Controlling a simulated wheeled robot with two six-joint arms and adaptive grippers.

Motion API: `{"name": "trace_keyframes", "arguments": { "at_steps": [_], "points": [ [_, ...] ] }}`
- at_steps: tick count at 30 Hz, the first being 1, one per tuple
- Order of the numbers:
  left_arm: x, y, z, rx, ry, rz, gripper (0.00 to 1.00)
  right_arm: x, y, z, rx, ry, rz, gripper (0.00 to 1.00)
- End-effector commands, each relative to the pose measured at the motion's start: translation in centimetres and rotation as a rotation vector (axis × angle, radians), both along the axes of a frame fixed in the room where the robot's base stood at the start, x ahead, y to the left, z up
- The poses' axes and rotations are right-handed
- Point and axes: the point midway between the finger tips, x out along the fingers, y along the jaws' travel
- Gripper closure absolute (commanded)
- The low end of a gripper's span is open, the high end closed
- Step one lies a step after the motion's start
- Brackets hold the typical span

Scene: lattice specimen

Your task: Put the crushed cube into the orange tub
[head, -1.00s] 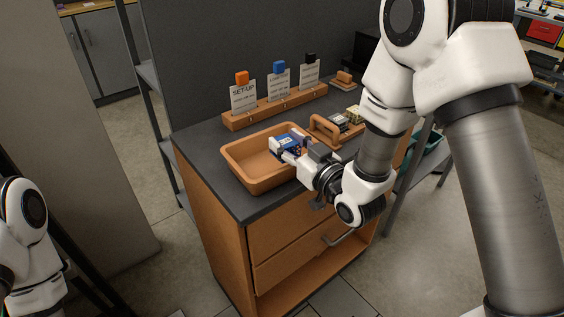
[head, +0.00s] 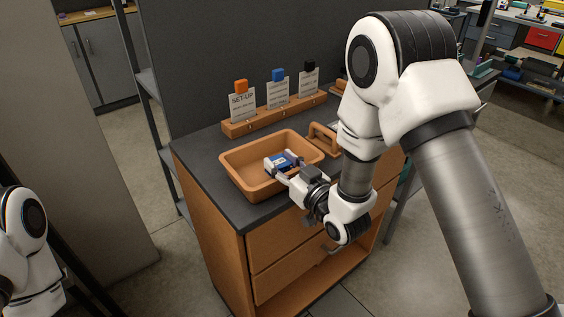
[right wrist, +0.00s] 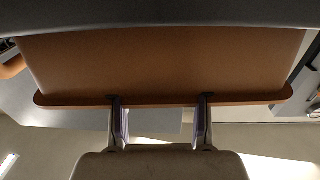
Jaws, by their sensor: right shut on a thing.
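The orange tub (head: 236,158) stands on the dark top of the wooden cabinet and is open upward. My right gripper (head: 284,161) reaches over its right part and is shut on a small blue and pale thing, which I take to be the crushed cube (head: 286,158). The fingers hide part of it. In the right wrist view the two fingers (right wrist: 160,120) stand apart in front of the tub's rim (right wrist: 160,102), and the held thing is not clearly seen. Of my left arm only a part shows at the left edge; its gripper is out of view.
Behind the tub is a wooden rack (head: 275,114) with several labelled cards and coloured blocks. A wooden carrier with a handle (head: 322,138) stands right of the tub, partly hidden by my right arm. The cabinet top (head: 200,158) is clear left of the tub.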

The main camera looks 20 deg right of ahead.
Motion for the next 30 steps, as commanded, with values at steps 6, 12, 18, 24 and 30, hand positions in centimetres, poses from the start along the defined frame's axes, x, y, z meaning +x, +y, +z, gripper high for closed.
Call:
{"name": "trace_keyframes", "arguments": {
  "at_steps": [6, 12, 18, 24, 30],
  "points": [
    [0.0, 0.0, 0.0, 0.0, 0.0, 0.0, 0.6, 0.0, 0.0, -0.1, 0.0, 0.0, 0.0, 0.29],
    [0.0, 0.0, 0.0, 0.0, 0.0, 0.0, 0.6, 0.0, 0.0, -0.1, 0.0, 0.0, 0.0, 0.29],
    [0.0, 0.0, 1.0, 0.0, 0.0, 0.0, 0.6, 0.0, 0.0, 1.1, 0.0, -0.001, 0.0, 0.29],
    [0.0, 0.0, 0.1, 0.0, 0.0, 0.0, 0.6, -3.7, -1.2, 0.8, 0.004, 0.004, -0.004, 0.29],
    [-0.1, 0.0, 3.2, 0.0, 0.001, 0.0, 0.6, -8.1, -2.4, 2.3, 0.003, 0.009, 0.001, 0.29]
  ]
}}
